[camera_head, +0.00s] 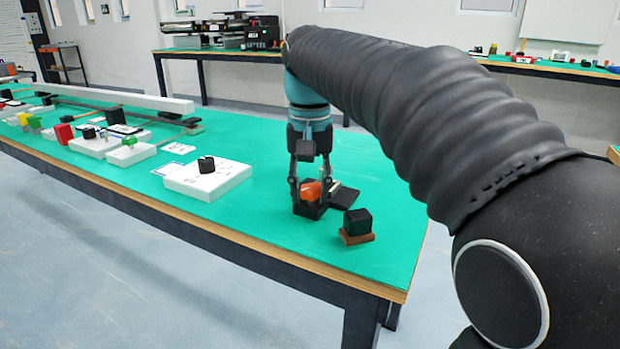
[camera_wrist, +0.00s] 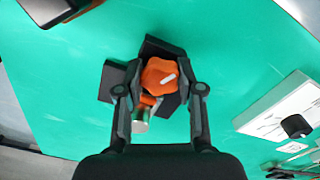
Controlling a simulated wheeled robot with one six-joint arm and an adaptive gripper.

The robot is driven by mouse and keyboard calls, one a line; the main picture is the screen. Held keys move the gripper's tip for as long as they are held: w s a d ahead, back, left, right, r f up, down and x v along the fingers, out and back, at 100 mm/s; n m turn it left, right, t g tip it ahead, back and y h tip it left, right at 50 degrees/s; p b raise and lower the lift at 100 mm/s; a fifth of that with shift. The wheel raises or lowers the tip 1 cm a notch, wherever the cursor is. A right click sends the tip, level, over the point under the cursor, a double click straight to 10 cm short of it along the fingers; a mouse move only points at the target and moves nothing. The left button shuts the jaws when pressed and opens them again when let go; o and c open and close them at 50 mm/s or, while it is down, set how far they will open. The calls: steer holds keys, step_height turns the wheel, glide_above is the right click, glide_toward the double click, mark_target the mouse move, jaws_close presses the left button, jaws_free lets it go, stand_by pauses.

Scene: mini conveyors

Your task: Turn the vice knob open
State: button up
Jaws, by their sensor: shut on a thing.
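The vice is a small black block (camera_head: 309,211) with an orange knob (camera_head: 311,191), standing on the green table near its right end. My gripper (camera_head: 309,187) points down over the vice. In the wrist view its two fingers (camera_wrist: 160,90) stand on either side of the knob, shut on it. The fingertip contacts are partly hidden.
A black cube on a brown base (camera_head: 357,226) stands just right of the vice. A white box with a black knob (camera_head: 207,178) stands to the left, with more boxes and coloured blocks farther left. The green table (camera_head: 260,240) is clear in front of the vice.

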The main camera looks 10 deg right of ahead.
steer(key=n+p, duration=0.1)
steer(key=n, duration=0.1)
steer(key=n+p, duration=0.1)
steer(key=shift+r+n+p, duration=0.2)
steer(key=shift+n+p, duration=0.1)
steer(key=shift+n, duration=0.1)
steer(key=n+p, duration=0.2)
steer(key=n, duration=0.1)
steer(key=shift+n, duration=0.3)
steer(key=n+p, duration=0.1)
steer(key=n, duration=0.2)
steer(key=shift+f+n+p, duration=0.1)
steer(key=shift+n+p, duration=0.2)
steer(key=shift+p, duration=0.1)
steer(key=shift+f+n, duration=0.1)
steer(key=shift+n, duration=1.5)
steer(key=o, duration=1.2)
steer(key=shift+c, duration=0.2)
